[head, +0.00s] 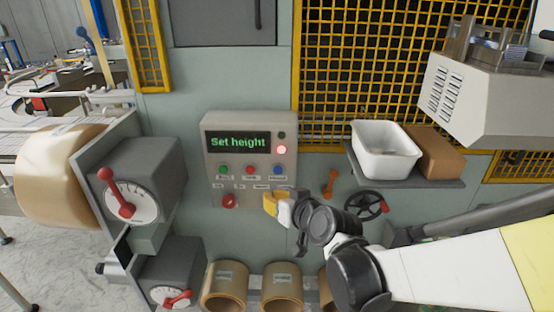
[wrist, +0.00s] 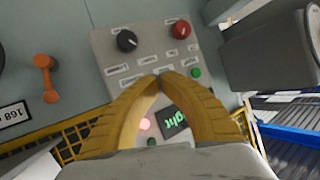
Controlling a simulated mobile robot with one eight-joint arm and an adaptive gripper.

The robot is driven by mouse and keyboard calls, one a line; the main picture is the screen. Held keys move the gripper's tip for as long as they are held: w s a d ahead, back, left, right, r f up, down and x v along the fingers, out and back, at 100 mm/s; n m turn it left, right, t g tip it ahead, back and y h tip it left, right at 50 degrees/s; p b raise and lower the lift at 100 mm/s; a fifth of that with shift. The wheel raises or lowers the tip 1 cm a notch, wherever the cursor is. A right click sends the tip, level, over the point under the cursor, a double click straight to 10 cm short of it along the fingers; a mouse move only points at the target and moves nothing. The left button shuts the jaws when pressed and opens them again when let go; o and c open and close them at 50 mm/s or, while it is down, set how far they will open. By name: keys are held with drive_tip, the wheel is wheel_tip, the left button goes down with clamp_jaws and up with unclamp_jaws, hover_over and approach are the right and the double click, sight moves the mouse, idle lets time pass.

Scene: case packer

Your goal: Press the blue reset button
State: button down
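The blue button (head: 278,170) is the rightmost of three buttons on the grey control panel (head: 210,140), right of a red button (head: 250,170) and a green button (head: 222,170). My gripper (head: 271,200) is in front of the panel's lower right, just below the blue button in the head view. In the wrist view, the yellow fingers of my gripper (wrist: 160,77) meet at their tips with nothing seen between them. The panel (wrist: 108,45) appears upside down there. The blue button is not visible in the wrist view; the fingers cover part of the panel.
The panel screen (head: 237,141) reads "Set height", and a red lamp (head: 281,149) is lit beside it. A red knob (head: 229,201) and a black knob (wrist: 127,41) sit low on the panel. An orange handle (head: 329,184) and black handwheel (head: 366,205) are to the right.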

drive_tip(key=w, duration=0.7)
drive_tip(key=shift+w+d+b, duration=0.15)
drive_tip(key=shift+w+b, duration=0.1)
drive_tip(key=shift+b, duration=0.05)
idle(1.2)
drive_tip(key=shift+w, duration=0.4)
drive_tip(key=shift+w, duration=0.45)
idle(0.5)
drive_tip(key=shift+s, duration=0.15)
drive_tip(key=shift+s+b, duration=0.3)
drive_tip(key=shift+s, duration=0.45)
approach(268, 174)
drive_tip(key=a+f, duration=0.1)
drive_tip(key=s+a+f, duration=0.1)
drive_tip(key=shift+s+a+f, duration=0.2)
drive_tip(key=shift+s+a, duration=0.15)
